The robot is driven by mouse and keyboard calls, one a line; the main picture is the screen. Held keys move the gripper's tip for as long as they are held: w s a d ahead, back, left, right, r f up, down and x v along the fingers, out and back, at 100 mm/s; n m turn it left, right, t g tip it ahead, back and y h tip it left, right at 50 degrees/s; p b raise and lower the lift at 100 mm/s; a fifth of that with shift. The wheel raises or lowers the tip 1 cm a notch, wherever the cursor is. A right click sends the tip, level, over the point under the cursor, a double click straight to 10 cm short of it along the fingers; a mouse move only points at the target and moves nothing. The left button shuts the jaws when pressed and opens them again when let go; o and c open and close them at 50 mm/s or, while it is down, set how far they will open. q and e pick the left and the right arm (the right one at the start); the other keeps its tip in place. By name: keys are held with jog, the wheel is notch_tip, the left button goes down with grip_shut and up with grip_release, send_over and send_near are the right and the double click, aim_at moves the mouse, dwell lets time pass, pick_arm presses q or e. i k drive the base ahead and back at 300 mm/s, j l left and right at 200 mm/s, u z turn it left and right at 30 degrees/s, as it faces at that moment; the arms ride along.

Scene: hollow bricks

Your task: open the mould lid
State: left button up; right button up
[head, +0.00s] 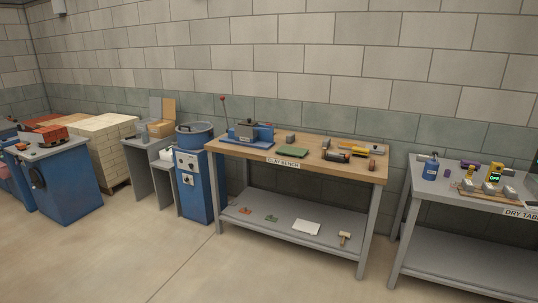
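A blue mould press (262,133) with a dark grey piece (245,128) on it stands at the left end of the clay bench. A lever with a red knob (223,99) rises at its left side. The dark piece seems to be the mould lid, but it is too small to tell whether it is shut. Neither of my grippers is in the head view.
The wooden clay bench (340,172) also carries a green pad (292,153), grey blocks and several tools. A blue mixer (194,175) stands left of it, and the dry table (430,190) stands right. The floor (190,265) in front is clear.

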aim_at(248, 123)
jog(key=i+u, duration=0.45)
jog(key=i, duration=2.35)
